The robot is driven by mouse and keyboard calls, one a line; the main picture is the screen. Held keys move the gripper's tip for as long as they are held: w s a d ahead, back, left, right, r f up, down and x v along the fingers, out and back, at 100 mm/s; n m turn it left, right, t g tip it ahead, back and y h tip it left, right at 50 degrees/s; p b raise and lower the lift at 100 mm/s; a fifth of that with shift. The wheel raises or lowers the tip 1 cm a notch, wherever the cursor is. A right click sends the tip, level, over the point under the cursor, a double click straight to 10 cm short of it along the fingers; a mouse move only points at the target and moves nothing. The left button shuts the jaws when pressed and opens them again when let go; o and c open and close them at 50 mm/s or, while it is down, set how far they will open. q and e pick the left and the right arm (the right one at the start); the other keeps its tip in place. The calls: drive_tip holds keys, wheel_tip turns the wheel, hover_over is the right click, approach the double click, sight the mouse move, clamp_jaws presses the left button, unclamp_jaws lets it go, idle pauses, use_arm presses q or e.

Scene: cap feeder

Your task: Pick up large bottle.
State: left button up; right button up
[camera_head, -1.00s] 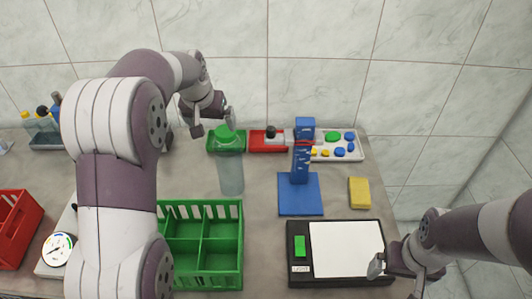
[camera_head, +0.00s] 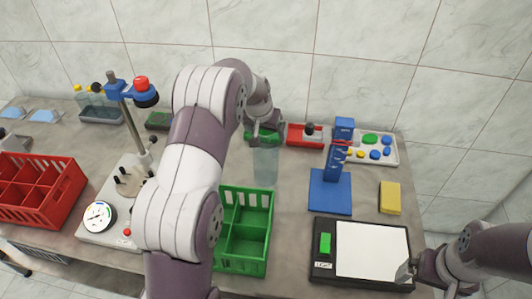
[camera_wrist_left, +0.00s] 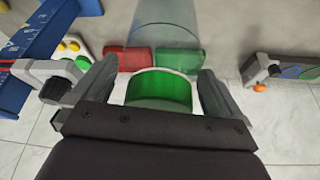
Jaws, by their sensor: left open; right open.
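The large bottle (camera_head: 265,167) is clear and stands upright behind the green crate. Its green cap (camera_wrist_left: 160,90) shows in the left wrist view, with the clear body (camera_wrist_left: 165,25) beyond it. My left gripper (camera_head: 263,136) is at the top of the bottle and hides part of the cap in the head view. In the left wrist view the open fingers of my left gripper (camera_wrist_left: 158,88) lie on either side of the cap, with a gap visible. My right gripper (camera_head: 406,276) is open and empty at the scale's right edge.
The green crate (camera_head: 243,190) stands in front of the bottle. A gauge device (camera_head: 92,233) and a red crate (camera_head: 30,212) are left. A red tray (camera_head: 296,136) lies behind.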

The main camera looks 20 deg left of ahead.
use_arm(q)
drive_tip(key=c, duration=1.5)
drive_tip(key=shift+w+r, duration=0.1)
drive_tip(key=shift+r, duration=0.1)
drive_tip(key=c, duration=0.3)
